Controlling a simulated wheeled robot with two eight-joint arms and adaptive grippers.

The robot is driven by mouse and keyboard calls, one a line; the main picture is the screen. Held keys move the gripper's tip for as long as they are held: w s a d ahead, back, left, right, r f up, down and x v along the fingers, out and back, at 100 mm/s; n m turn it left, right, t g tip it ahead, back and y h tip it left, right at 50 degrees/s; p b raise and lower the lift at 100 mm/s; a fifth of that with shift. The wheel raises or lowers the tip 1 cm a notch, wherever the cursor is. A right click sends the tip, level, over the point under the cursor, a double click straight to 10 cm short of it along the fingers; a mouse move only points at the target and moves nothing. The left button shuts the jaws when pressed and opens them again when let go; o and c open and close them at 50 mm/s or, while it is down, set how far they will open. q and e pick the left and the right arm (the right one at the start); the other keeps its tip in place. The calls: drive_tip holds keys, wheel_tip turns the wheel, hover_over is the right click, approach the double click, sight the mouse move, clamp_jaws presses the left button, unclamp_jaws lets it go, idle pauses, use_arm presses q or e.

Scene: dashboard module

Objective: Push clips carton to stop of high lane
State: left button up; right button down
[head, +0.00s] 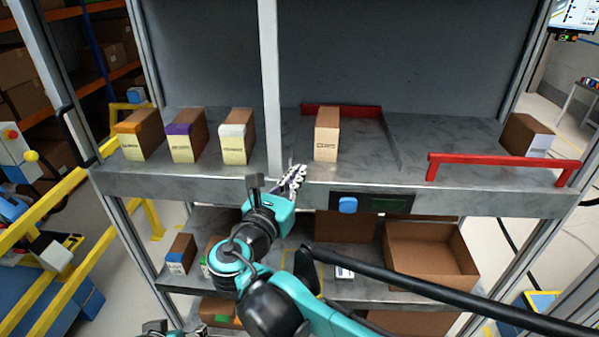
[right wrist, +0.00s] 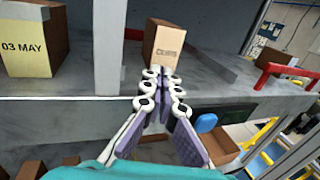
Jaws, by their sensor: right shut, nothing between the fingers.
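The clips carton (head: 327,135) is a tan box with printed lettering on its front, upright on the upper grey shelf right of the post. It also shows in the right wrist view (right wrist: 163,48). The red stop (head: 362,111) runs along the back of that lane; the carton hides part of it, and bare lane floor shows beside the carton. My right gripper (head: 295,178) is shut and empty at the shelf's front edge, in front of and slightly left of the carton. In the right wrist view its fingertips (right wrist: 160,74) point at the carton's lower front; contact cannot be told.
A grey post (head: 272,85) stands left of the carton. Three labelled cartons (head: 187,136) sit beyond it. A red rail (head: 500,160) is at the front right, with a brown box (head: 525,135) behind. A blue button (head: 348,205) is on the front edge.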

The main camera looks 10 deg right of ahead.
drive_tip(key=p, duration=0.1)
approach(320, 145)
drive_tip(key=x, duration=0.5)
drive_tip(key=shift+w+d+r, duration=0.1)
drive_tip(key=shift+w+r, duration=0.05)
drive_tip(key=shift+w+d, duration=0.15)
drive_tip(key=shift+w, duration=0.25)
drive_tip(key=shift+w+d, duration=0.3)
drive_tip(key=shift+w, duration=0.05)
use_arm(q)
drive_tip(key=shift+w+d+r, duration=0.3)
drive_tip(key=shift+w+r, duration=0.1)
drive_tip(key=shift+r, duration=0.25)
use_arm(e)
drive_tip(key=shift+s, duration=0.1)
drive_tip(key=b+x, duration=0.2)
drive_tip(key=x, duration=1.3)
drive_tip(key=shift+w+d, duration=0.25)
drive_tip(key=shift+w, duration=0.1)
use_arm(q)
wheel_tip(320, 145, down, 2)
drive_tip(key=shift+f, duration=0.1)
use_arm(e)
drive_tip(key=shift+s+a, duration=0.1)
